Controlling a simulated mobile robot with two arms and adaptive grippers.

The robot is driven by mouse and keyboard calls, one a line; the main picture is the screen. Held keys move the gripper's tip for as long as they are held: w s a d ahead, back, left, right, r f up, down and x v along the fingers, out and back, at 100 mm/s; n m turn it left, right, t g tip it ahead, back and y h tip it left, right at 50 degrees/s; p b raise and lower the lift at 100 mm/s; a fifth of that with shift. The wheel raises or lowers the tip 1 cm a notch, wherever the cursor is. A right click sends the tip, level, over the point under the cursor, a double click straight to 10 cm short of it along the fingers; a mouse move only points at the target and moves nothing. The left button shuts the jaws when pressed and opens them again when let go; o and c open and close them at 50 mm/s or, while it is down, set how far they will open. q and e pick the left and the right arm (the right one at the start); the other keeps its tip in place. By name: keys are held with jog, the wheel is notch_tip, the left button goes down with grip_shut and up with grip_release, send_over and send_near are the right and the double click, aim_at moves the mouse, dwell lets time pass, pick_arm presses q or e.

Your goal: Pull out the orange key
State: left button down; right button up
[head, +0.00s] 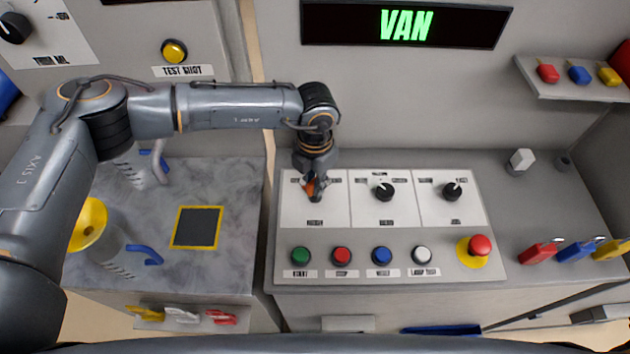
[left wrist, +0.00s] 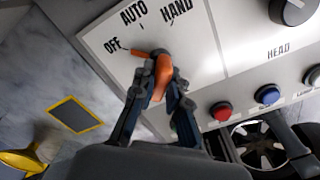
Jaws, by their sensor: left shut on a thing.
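The orange key (left wrist: 162,76) sits in the switch on the left white panel (left wrist: 105,45), which is marked OFF, AUTO and HAND. A thin orange part beside it points toward OFF. My left gripper (left wrist: 160,103) is shut on the key's grip, one finger on each side. In the head view the left gripper (head: 315,192) comes down onto the left panel, and only a little of the orange key (head: 309,187) shows beside the fingers. Whether the key is fully seated cannot be told. My right gripper is in neither view.
Two black knobs (head: 384,191) (head: 453,191) stand right of the key. Green (head: 301,255), red, blue and white buttons line the front, with a red emergency button (head: 480,246) at right. A marble counter with a yellow-framed pad (head: 196,228) lies left. A lit VAN display (head: 406,25) hangs above.

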pick_arm(q)
jog(key=shift+r+p, duration=1)
jog(key=shift+r, duration=1.5)
jog(key=shift+f, duration=0.1)
